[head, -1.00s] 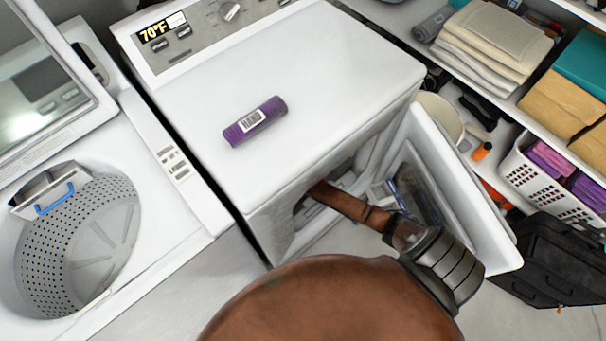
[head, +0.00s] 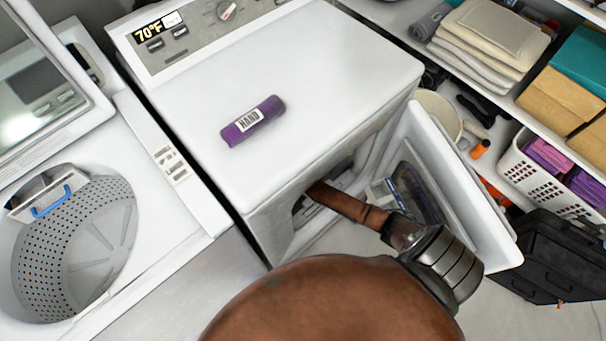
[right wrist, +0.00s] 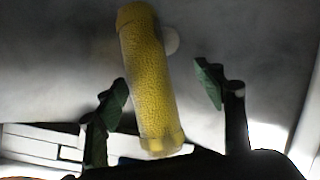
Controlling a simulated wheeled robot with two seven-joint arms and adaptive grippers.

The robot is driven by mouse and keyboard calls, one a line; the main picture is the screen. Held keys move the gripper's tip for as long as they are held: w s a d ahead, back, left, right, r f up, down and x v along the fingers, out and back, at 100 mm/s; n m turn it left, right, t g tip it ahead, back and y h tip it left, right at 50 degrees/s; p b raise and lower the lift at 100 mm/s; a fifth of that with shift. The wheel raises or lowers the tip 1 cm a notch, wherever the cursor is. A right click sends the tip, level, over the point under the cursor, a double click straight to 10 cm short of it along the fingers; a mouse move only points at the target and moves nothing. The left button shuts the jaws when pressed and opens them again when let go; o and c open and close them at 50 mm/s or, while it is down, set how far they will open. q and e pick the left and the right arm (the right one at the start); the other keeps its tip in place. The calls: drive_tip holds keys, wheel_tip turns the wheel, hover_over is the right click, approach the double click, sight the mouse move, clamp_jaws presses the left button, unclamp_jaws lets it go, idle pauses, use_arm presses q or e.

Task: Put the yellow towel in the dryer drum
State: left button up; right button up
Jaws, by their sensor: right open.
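The yellow towel (right wrist: 148,80) is a rolled cylinder in the right wrist view, lying against a smooth grey surface (right wrist: 60,65) that looks like the inside of the dryer drum. My right gripper (right wrist: 160,82) is open, with one dark green finger on each side of the towel. There is a gap on the right side; contact on the left is unclear. In the head view my right arm reaches through the front opening of the white dryer (head: 290,85), and its gripper and the towel are hidden inside. My left gripper is not in view.
The dryer door (head: 455,190) stands open to the right of my arm. A purple rolled hand towel (head: 253,121) lies on the dryer top. An open washer (head: 185,205) is at left. Shelves with folded towels (head: 490,40), a white basket (head: 540,178) and a black case (head: 550,255) are at right.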

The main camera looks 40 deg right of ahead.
drive_tip(key=shift+r, duration=0.35)
drive_tip(key=p+v, duration=0.3)
drive_tip(key=v, duration=0.3)
drive_tip(key=shift+p, duration=0.3)
drive_tip(key=shift+s+r, duration=0.3)
drive_tip(key=shift+r, duration=0.25)
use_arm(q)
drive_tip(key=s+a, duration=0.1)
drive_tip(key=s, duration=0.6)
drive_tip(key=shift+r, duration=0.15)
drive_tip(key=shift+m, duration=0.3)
use_arm(e)
drive_tip(key=shift+s, duration=0.1)
